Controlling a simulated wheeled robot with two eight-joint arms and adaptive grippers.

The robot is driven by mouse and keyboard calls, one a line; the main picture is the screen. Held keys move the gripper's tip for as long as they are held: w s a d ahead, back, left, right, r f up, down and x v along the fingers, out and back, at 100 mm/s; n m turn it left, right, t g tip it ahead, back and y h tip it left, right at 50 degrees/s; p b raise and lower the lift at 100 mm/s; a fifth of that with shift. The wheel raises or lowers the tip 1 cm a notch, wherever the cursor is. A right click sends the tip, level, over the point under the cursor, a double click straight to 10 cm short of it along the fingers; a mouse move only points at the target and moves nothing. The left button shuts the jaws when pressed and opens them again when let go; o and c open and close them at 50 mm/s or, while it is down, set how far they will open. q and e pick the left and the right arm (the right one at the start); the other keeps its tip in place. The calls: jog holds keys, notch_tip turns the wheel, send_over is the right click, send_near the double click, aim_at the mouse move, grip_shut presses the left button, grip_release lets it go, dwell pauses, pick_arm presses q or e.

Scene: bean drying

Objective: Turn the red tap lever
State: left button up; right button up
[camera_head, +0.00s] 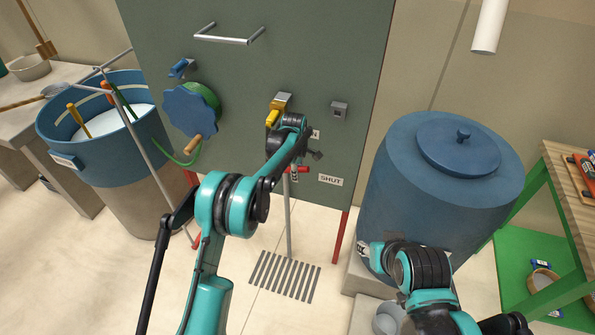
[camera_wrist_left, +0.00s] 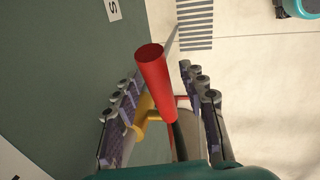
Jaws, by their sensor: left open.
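The red tap lever (camera_head: 300,169) shows in part at the green panel, below my left gripper's wrist. In the left wrist view the red lever (camera_wrist_left: 154,72) is a round bar pointing up toward the camera, between the two rows of finger pads. A yellow part (camera_wrist_left: 145,110) lies behind it. My left gripper (camera_wrist_left: 163,85) is open, with one finger on each side of the lever; I cannot tell whether either pad touches it. In the head view my left arm hides much of the tap.
The green panel (camera_head: 230,100) carries a yellow handle (camera_head: 272,117), a blue wheel (camera_head: 190,110) and a "SHUT" label (camera_head: 330,180). A blue lidded barrel (camera_head: 410,200) stands right of it, a blue tub (camera_head: 62,175) left. A drain grate (camera_head: 284,275) lies on open floor below.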

pick_arm(q)
grip_shut()
jog(key=shift+s+d+f+y, duration=0.1)
jog(key=shift+d+f+y, duration=0.2)
jog(key=shift+f+y, duration=0.4)
jog(key=shift+a+f+t+y+b, duration=0.1)
jog(key=shift+f+t+y+b, duration=0.2)
jog(key=shift+y, duration=0.3)
jog(key=shift+f+t+y+b, duration=0.15)
jog(key=shift+t+y+b, duration=0.15)
jog(key=shift+y, duration=0.3)
grip_release()
jog(key=shift+r, duration=0.1)
